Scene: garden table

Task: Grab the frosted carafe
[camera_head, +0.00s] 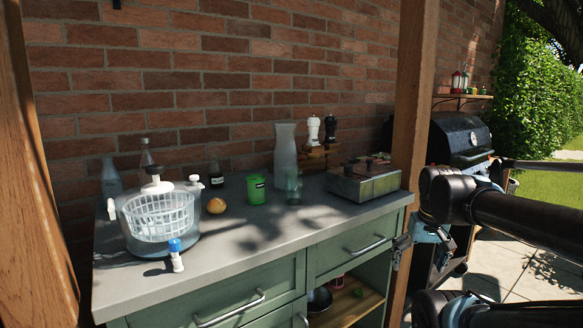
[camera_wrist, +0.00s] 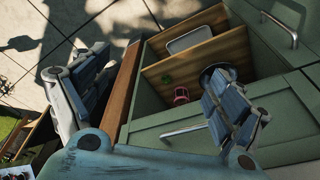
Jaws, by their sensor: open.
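The frosted carafe (camera_head: 286,158) stands upright on the grey countertop (camera_head: 238,239), near its back edge by the brick wall, in the head view. It is tall and pale with a flared neck. A small clear glass (camera_head: 294,187) stands just in front of it, and a green cup (camera_head: 256,189) stands to its left. My gripper (camera_head: 399,250) is at the right, below counter height and well apart from the carafe. In the wrist view my gripper (camera_wrist: 160,104) is open and empty, with its fingers spread wide. The carafe is not in the wrist view.
A metal box (camera_head: 363,185) stands right of the carafe, with white (camera_head: 313,131) and dark mills behind. A salad spinner (camera_head: 158,218), an orange fruit (camera_head: 216,206) and bottles occupy the left. A wooden post (camera_head: 411,100) rises between my arm and the counter. The front middle counter is clear.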

